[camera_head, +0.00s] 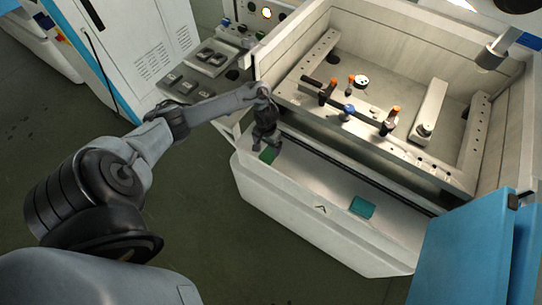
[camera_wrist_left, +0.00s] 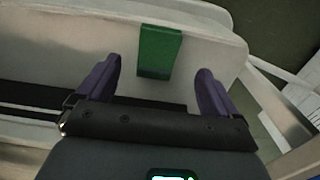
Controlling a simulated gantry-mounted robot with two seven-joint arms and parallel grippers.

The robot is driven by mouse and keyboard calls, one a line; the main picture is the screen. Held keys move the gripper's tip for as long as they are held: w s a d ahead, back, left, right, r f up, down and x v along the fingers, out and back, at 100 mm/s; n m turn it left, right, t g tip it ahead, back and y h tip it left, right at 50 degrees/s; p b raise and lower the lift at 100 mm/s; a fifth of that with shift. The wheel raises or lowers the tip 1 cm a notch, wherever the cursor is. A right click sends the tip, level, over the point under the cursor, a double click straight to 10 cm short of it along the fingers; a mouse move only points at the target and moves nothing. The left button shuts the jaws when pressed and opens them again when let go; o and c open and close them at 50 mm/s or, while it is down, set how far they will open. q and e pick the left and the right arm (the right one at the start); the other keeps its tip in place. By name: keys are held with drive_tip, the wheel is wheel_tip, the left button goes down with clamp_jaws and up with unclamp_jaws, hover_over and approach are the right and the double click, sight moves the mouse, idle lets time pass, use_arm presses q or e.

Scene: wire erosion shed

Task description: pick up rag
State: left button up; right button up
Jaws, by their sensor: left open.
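A small green block-like piece (camera_head: 268,155) lies on the white front ledge, near its left end. In the left wrist view the green piece (camera_wrist_left: 159,48) shows ahead of and between the fingertips, with space on both sides. A flat teal piece (camera_head: 362,207), like a folded cloth, lies farther right on the same ledge. I cannot tell for sure which one is the rag. My left gripper (camera_head: 265,142) is open and empty, pointing down close to the green piece. My right gripper is not in view.
The front ledge (camera_head: 310,190) runs along the machine's open basin (camera_head: 450,105). Several orange-topped clamps (camera_head: 389,121) stand on the basin's front rail. A blue panel (camera_head: 465,245) is at the right. A control panel (camera_head: 200,65) is at the left. The ledge between both pieces is mostly clear.

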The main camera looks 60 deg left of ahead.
sight(268, 155)
use_arm(q)
drive_tip(key=shift+f, duration=0.75)
drive_tip(key=shift+f+b, duration=0.3)
drive_tip(key=shift+f, duration=0.2)
drive_tip(key=shift+d+f+b, duration=0.15)
drive_tip(key=shift+f+b, duration=0.6)
drive_tip(key=shift+f, duration=1.45)
drive_tip(key=c, duration=1.1)
drive_tip(key=shift+c, duration=0.2)
